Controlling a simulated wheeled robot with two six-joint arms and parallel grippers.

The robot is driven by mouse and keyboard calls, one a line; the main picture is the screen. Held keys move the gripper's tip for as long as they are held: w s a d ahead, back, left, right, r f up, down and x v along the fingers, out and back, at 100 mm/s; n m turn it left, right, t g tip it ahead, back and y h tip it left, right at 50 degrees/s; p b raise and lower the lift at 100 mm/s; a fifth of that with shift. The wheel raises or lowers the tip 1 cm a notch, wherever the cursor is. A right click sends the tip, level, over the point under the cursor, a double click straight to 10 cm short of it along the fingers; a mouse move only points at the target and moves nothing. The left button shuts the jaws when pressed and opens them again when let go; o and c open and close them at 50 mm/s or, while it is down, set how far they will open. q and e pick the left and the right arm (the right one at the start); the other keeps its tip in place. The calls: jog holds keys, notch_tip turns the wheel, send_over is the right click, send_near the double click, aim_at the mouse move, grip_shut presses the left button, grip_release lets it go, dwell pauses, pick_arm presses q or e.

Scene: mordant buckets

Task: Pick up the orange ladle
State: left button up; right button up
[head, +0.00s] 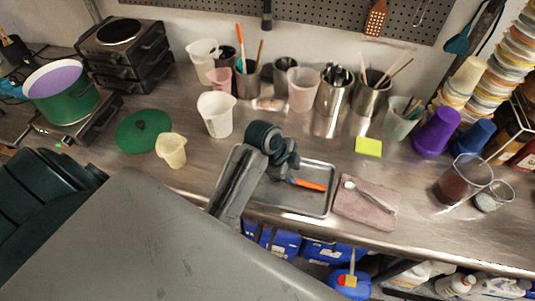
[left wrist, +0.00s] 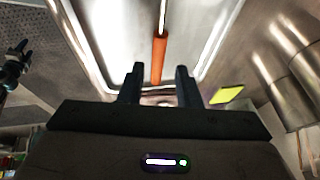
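The orange ladle (head: 308,184) lies in a shallow metal tray (head: 317,207) on the counter; its orange handle shows, and its other end is hidden by my left gripper in the head view. My left gripper (head: 291,179) is over the tray, close to the handle. In the left wrist view its two dark fingers (left wrist: 160,86) are apart with nothing held. The orange handle (left wrist: 160,58) lies beyond the fingertips, lined up between them, with a thin pale shaft running away from it. I do not see my right gripper in the head view.
Right of the tray, a spoon (head: 366,192) lies on a pinkish slab (head: 364,209). A yellow note (head: 368,147) lies behind it. A white beaker (head: 215,114) and a cream cup (head: 171,150) stand left. Steel containers with tools (head: 334,90) line the back. Glass beakers (head: 463,179) stand right.

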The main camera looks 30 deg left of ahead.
aim_at(300, 181)
pick_arm(q)
jog(key=shift+d+f, duration=0.1)
jog(key=shift+f, duration=0.15)
jog(key=shift+w+d+f+p, duration=0.2)
jog(key=shift+f+p, duration=0.05)
jog(key=shift+p, duration=0.1)
jog(key=p+x, duration=0.2)
jog(key=x, duration=0.1)
jog(key=shift+d+f, duration=0.2)
jog(key=shift+f, duration=0.05)
jog(key=shift+w+f, duration=0.1)
jog(key=shift+f, duration=0.25)
jog(key=shift+d+f, duration=0.1)
jog(key=shift+f, duration=0.15)
jog(key=c, duration=0.5)
grip_shut()
pick_arm(e)
jog(key=r, duration=0.3)
jog(key=shift+w+d, duration=0.2)
jog(key=shift+w, duration=0.15)
